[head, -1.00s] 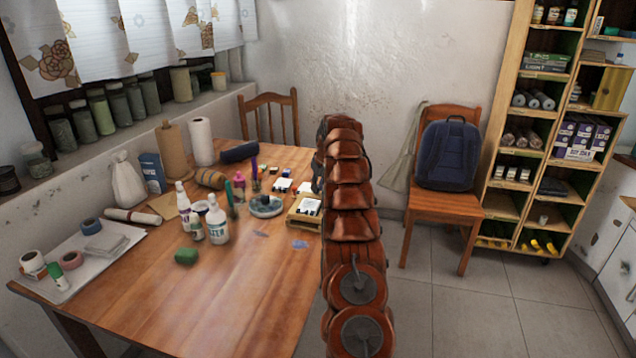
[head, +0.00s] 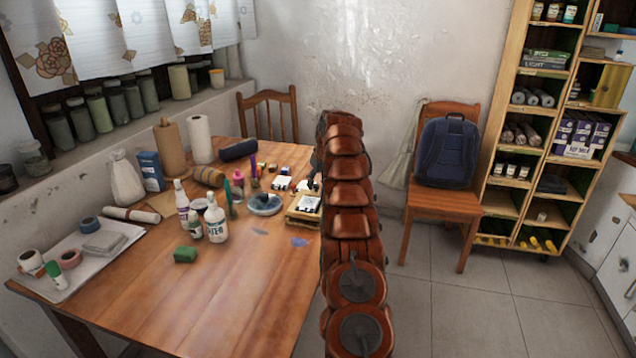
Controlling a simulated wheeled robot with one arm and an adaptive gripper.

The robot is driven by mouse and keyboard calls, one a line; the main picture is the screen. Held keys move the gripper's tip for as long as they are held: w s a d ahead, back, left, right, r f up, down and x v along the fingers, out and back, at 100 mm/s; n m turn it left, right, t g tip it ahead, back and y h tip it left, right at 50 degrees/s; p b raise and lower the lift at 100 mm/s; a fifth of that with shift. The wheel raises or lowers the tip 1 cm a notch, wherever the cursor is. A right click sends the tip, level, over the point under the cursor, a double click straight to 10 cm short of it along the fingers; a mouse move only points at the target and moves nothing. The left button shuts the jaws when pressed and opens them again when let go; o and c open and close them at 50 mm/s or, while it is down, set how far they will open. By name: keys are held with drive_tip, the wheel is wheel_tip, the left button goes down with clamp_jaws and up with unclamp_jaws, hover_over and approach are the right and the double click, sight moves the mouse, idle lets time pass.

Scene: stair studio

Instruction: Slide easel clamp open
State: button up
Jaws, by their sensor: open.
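A low wooden stand (head: 303,208) with a white and dark piece on it sits at the right edge of the table, partly behind my arm. It may be the easel, but I cannot make out a clamp or a slider on it. My reddish-brown arm rises upright in the middle of the head view. My gripper (head: 316,163) is mostly hidden behind the arm; only a dark sliver shows at its left side, close to the stand in the picture. It is open. Its fingertips, and whether they touch anything, are hidden.
The wooden table (head: 150,315) holds bottles (head: 216,220), a round palette (head: 264,204), a green block (head: 185,254), paper rolls (head: 200,140) and tape rolls. Its front is clear. A chair with a blue backpack (head: 447,152) and a wooden shelf (head: 530,128) stand to the right.

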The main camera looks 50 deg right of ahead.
drive_tip(key=v, duration=1.1)
drive_tip(key=shift+r, duration=0.25)
